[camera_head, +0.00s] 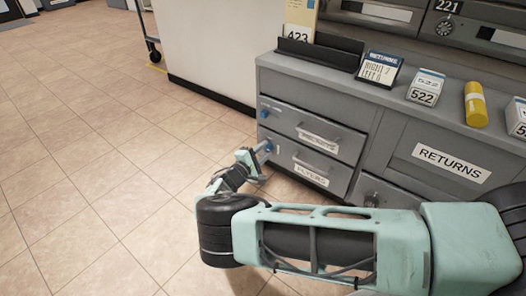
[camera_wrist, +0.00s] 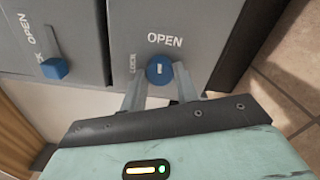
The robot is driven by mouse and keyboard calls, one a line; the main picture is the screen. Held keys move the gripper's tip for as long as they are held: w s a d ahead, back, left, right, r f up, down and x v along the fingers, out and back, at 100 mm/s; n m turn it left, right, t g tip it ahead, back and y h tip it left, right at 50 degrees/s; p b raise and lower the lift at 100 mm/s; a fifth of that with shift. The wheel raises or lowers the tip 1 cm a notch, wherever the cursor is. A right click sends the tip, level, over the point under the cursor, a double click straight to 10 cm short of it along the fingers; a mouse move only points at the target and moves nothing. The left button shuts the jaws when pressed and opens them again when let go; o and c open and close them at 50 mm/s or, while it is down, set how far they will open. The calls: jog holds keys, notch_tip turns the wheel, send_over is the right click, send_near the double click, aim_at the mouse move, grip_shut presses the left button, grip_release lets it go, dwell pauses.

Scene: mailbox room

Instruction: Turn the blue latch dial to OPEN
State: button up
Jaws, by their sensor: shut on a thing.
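The blue latch dial (camera_wrist: 160,68) is on a grey drawer front, between my two fingers in the wrist view. My gripper (camera_wrist: 159,84) is shut on the dial, with a finger at each side of it. A short white mark on the dial looks upright in that view. The word OPEN is printed above the dial and LOCK to its left. In the head view, my gripper (camera_head: 262,149) is at the left end of the lower drawer (camera_head: 318,170), which is labelled FLYERS and looks closed. My fingers mostly hide that dial there.
A second blue latch (camera_wrist: 54,68) with its own OPEN label is on the neighbouring drawer, the upper one (camera_head: 316,132) in the head view. A RETURNS panel (camera_head: 440,165) is to the right.

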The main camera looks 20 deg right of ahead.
jog(key=shift+m, duration=1)
jog(key=o, duration=1)
jog(key=p+v, duration=0.5)
jog(key=v, duration=1.2)
jog(key=shift+s+a, duration=0.15)
